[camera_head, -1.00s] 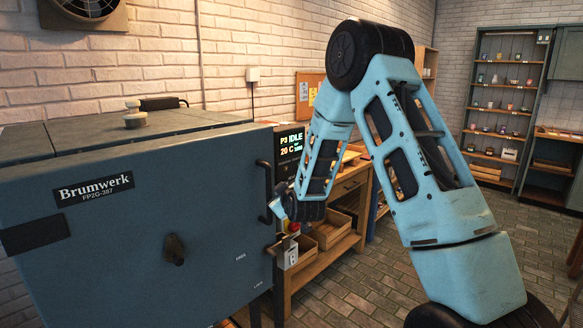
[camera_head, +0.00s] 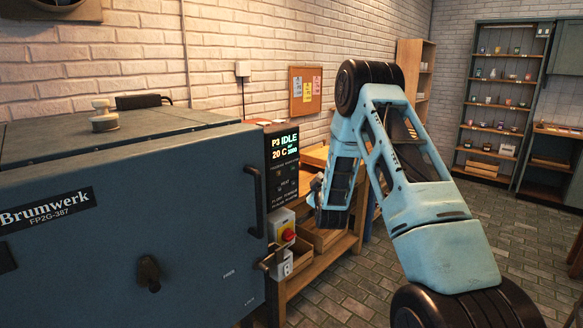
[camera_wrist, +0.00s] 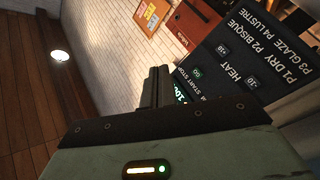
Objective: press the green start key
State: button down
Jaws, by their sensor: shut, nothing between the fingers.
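The kiln's dark control panel (camera_head: 284,168) stands at its right end, with a lit display (camera_head: 285,146) reading P3 IDLE and 20 C. In the wrist view the panel (camera_wrist: 264,60) appears tilted and turned over. A small green-lettered key (camera_wrist: 197,72) shows there near the words START STOP, and looks like the start key. My gripper (camera_wrist: 157,87) is shut and empty, its fingertips left of that key in the picture; contact cannot be told. In the head view my gripper (camera_head: 313,190) is just right of the panel, and the green key is too small to make out.
The blue-grey kiln (camera_head: 130,215) has a door handle (camera_head: 255,200) left of the panel. A wooden bench (camera_head: 325,262) with crates stands behind my gripper. Open floor (camera_head: 350,290) lies to the right.

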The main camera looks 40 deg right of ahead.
aim_at(293, 168)
dwell(0.3)
jog(key=w, duration=0.8)
jog(key=shift+w+a, duration=0.35)
jog(key=shift+w, duration=0.05)
dwell(1.8)
jog(key=shift+w+b, duration=0.4)
jog(key=shift+w+a, duration=0.1)
jog(key=shift+w, duration=0.25)
dwell(0.6)
jog(key=shift+s+b, duration=0.1)
jog(key=shift+b, duration=0.2)
jog(key=shift+s, duration=0.65)
